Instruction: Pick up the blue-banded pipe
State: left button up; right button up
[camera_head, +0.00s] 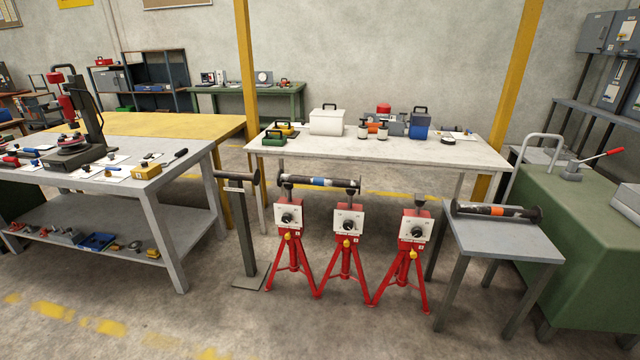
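The blue-banded pipe (335,184) is a dark flanged spool with a blue band near its middle. It lies level across the tops of two red stands, the left stand (289,220) and the middle stand (347,224). A round flange shows at each end. A similar dark pipe with an orange band (475,209) lies on a small grey table at the right. Neither of my grippers shows in the head view.
A third red stand (412,229) has no pipe on it. A post (242,225) stands left of the stands. A long table (460,155) with boxes and bottles is behind. A grey workbench (190,160) is at left, the small table (510,243) at right. The front floor is clear.

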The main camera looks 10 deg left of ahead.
aim_at(281, 177)
jog(key=i+j+z, duration=0.1)
jog(key=i+j, duration=0.2)
jog(key=i, duration=0.25)
jog(key=i+j+z, duration=0.1)
jog(key=i+j, duration=0.2)
jog(key=i, duration=0.25)
jog(key=i+j+z, duration=0.1)
jog(key=i+j, duration=0.25)
jog(key=i, duration=0.2)
